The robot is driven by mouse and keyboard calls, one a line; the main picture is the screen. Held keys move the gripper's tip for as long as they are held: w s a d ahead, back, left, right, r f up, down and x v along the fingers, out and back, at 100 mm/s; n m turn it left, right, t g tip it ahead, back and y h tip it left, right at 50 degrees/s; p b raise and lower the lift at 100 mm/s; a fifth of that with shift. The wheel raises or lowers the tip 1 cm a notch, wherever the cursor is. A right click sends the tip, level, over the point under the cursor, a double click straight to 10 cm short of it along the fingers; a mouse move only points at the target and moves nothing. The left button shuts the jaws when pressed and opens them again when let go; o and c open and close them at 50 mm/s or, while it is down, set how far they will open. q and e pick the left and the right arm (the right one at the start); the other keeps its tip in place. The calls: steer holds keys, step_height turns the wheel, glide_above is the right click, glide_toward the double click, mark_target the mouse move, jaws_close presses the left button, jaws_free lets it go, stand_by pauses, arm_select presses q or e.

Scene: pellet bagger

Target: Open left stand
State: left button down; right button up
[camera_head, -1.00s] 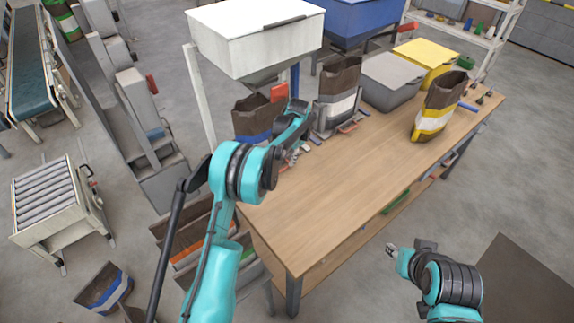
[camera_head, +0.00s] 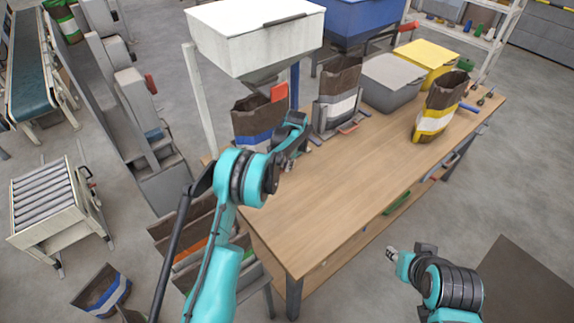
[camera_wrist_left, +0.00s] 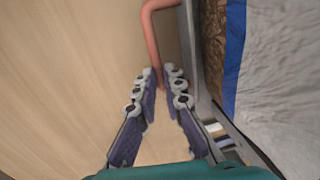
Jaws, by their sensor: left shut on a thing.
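The left stand (camera_wrist_left: 204,85) shows as a grey frame in the left wrist view, with a red bar handle (camera_wrist_left: 153,35) at its front. It holds a brown bag with a blue and white band (camera_head: 252,120), whose side also fills the right of the left wrist view (camera_wrist_left: 290,70). My left gripper (camera_wrist_left: 156,84) is shut on the handle, its fingers on either side of the bar's lower end. In the head view, my left gripper (camera_head: 284,160) is low before the bag and hides most of the stand. My right gripper (camera_head: 392,254) hangs off the table's front edge, its jaws too small to read.
A white hopper (camera_head: 250,40) with a red lever (camera_head: 279,92) hangs above the left stand. Another stand holds a brown bag (camera_head: 340,82). Grey (camera_head: 391,80) and yellow (camera_head: 428,56) bins and a yellow-banded bag (camera_head: 436,115) stand farther right. The middle of the table (camera_head: 350,190) is clear.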

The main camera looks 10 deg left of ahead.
arm_select(q)
steer(key=s+d, duration=0.5)
steer(key=d, duration=0.1)
steer(key=s+d+b, duration=0.1)
steer(key=s+d, duration=0.4)
steer(key=d, duration=0.2)
steer(key=s+d, duration=0.5)
steer(key=d, duration=0.2)
steer(key=shift+s+d+b, duration=0.1)
steer(key=shift+s+b, duration=0.25)
steer(key=shift+s, duration=0.05)
steer(key=c, duration=1.6)
jaws_free()
step_height(320, 180, up, 12)
steer(key=s+d, duration=0.1)
steer(key=shift+s+d, duration=0.15)
steer(key=shift+d, duration=0.25)
steer(key=shift+f, duration=0.1)
